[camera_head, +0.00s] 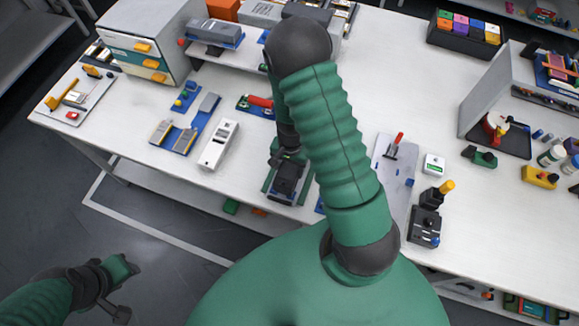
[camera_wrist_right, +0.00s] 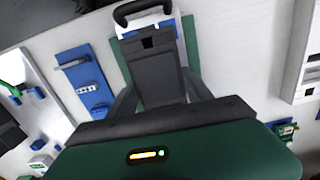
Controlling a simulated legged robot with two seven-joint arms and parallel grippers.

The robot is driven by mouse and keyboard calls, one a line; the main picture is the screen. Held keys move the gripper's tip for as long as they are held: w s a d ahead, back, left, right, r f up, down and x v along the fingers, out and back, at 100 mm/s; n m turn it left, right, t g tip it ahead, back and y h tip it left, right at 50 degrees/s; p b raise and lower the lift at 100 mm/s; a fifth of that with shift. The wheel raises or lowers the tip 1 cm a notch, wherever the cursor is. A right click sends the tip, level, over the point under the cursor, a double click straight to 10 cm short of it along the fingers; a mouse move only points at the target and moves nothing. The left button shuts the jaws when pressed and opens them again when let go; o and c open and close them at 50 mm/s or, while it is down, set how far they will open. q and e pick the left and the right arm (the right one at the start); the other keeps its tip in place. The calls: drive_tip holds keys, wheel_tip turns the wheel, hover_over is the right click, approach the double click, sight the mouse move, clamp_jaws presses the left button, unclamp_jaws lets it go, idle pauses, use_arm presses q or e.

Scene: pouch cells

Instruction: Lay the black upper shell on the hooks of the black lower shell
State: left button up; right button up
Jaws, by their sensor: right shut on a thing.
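My right gripper (camera_head: 287,160) is over the near edge of the table, below the bend of my green right arm. It is shut on the black upper shell (camera_head: 287,181). In the right wrist view the shell (camera_wrist_right: 153,72) is a long dark piece with a square recess, between the two fingers (camera_wrist_right: 160,97). A green base (camera_wrist_right: 191,45) shows beneath and beside it. I cannot make out the black lower shell or its hooks, or whether the shells touch. My left gripper (camera_head: 113,285) hangs over the floor, away from the table; its jaw opening is unclear.
A white case (camera_head: 219,146) and a blue fixture (camera_head: 185,131) lie left of the right gripper. A grey plate with a red-handled tool (camera_head: 394,146) and a dark button box (camera_head: 425,227) are to the right. The table's front edge is close by.

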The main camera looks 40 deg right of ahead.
sight(290, 165)
drive_tip(key=shift+f+b, duration=0.4)
drive_tip(key=shift+f, duration=0.2)
drive_tip(key=o, duration=1.8)
drive_tip(key=shift+c, duration=0.2)
wheel_tip(290, 165, up, 17)
drive_tip(key=p, duration=0.1)
drive_tip(key=shift+w+d, duration=0.25)
drive_tip(key=shift+d, duration=0.1)
drive_tip(key=shift+f, duration=0.1)
